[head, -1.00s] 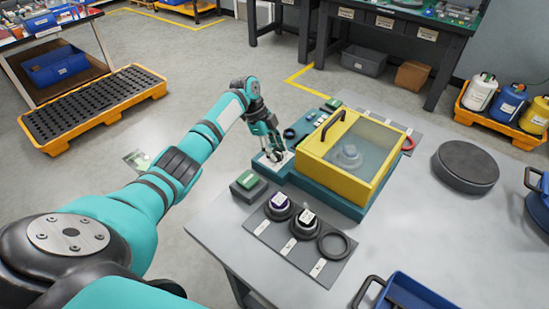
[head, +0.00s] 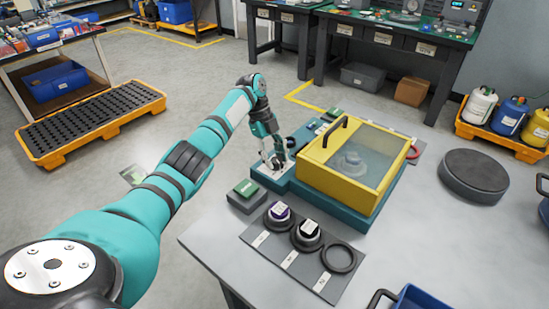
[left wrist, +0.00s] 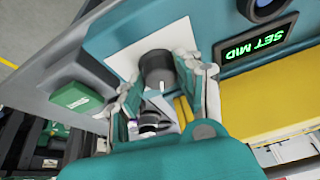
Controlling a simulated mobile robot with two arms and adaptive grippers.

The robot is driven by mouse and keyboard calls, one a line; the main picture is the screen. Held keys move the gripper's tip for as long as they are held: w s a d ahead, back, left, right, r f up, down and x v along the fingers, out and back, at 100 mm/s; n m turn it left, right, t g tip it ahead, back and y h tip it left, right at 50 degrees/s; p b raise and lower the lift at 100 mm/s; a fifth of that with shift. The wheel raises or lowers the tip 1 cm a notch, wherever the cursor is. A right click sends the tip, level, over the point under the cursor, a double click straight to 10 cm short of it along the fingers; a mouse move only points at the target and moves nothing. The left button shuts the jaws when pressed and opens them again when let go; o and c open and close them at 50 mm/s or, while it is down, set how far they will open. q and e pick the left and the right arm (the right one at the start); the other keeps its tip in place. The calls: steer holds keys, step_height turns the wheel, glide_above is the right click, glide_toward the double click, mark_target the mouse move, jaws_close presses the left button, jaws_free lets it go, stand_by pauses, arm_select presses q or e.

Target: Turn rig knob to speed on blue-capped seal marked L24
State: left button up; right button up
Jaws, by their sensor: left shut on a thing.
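The test rig (head: 352,211) is a teal base with a yellow-framed clear lid, which is shut. Its dark round knob (left wrist: 157,70) sits on a white plate beside a green display reading "SET MID" (left wrist: 255,45). My left gripper (head: 274,165) is at the rig's left end; in the left wrist view its fingers (left wrist: 168,85) are shut on the knob from both sides. A seal with a dark blue-purple cap (head: 280,211) stands on a grey mat; its mark is too small to read. A pale seal (head: 351,160) shows under the lid. My right gripper is not in view.
A small grey box with a green top (head: 246,190) is close to the left gripper. A round grey disc (head: 474,174) stands at right. The table between is clear.

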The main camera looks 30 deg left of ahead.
arm_select(q)
steer(key=shift+r, duration=0.1)
steer(key=o, duration=1.1)
steer(key=shift+o, duration=0.2)
steer(key=v, duration=1.2)
